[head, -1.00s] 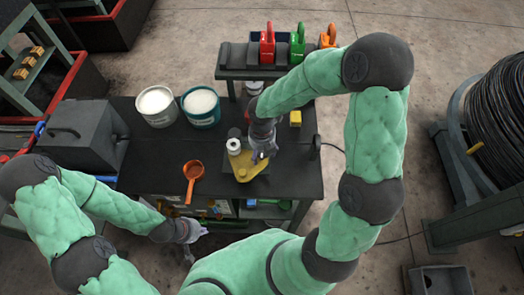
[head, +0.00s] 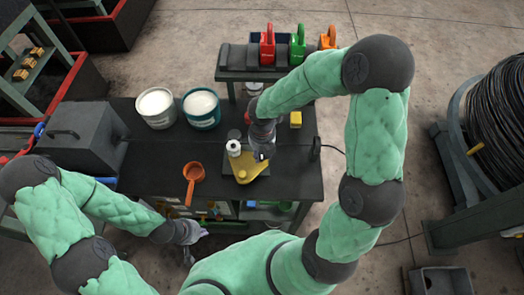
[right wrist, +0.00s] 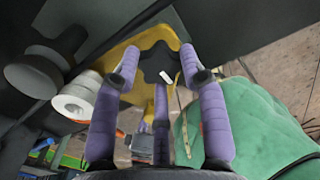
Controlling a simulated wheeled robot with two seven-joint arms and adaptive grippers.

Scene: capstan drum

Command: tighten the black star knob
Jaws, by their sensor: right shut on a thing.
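The black star knob (right wrist: 158,64) shows in the right wrist view above a yellow plate (right wrist: 118,60), with a small white mark on it. My right gripper (right wrist: 160,80) is shut on the knob, its purple fingers around it. In the head view my right gripper (head: 261,156) is over the right part of the yellow plate (head: 247,178) and hides the knob. A white capstan drum (head: 233,148) stands at the plate's left; it also shows in the right wrist view (right wrist: 74,103). My left gripper (head: 192,232) is low by the bench's front edge; its jaws are too small to read.
A cable reel (head: 490,125) is at the right.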

